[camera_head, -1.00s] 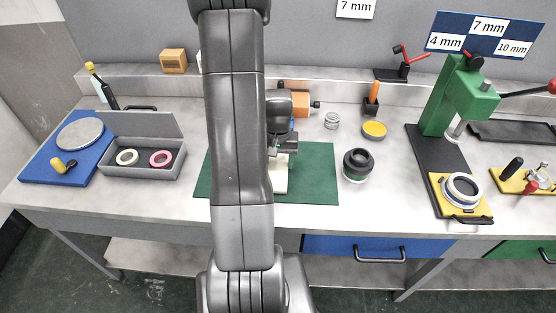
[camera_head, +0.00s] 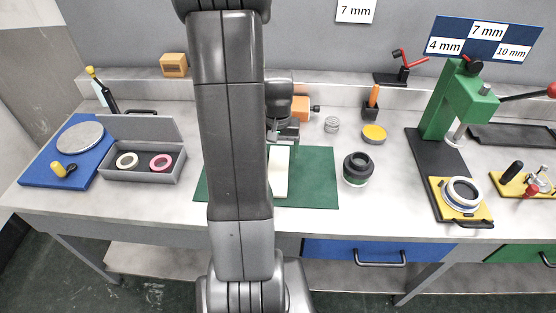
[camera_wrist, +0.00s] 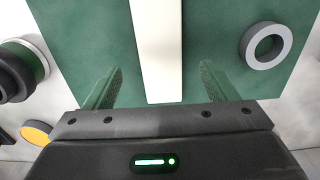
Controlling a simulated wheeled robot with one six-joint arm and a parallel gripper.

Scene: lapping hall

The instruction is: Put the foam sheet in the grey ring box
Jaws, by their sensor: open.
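The foam sheet looks to be the cream-white strip (camera_head: 281,172) lying on the green mat (camera_head: 315,178); the strip also shows in the wrist view (camera_wrist: 157,40). My gripper (camera_wrist: 160,84) is open and empty, its two green fingers apart on either side of the strip's near end in the picture. In the head view my gripper (camera_head: 283,137) is at the strip's far end, partly hidden by my arm. The grey ring box (camera_head: 140,176) stands open at the left, with a white ring and a pink ring inside.
A grey ring (camera_wrist: 266,45) lies on the mat beside the strip, hidden by my arm in the head view. A black cylindrical part (camera_head: 357,167) stands at the mat's right. A blue board (camera_head: 50,172) with a grey disc is left of the box. A green press (camera_head: 460,100) stands right.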

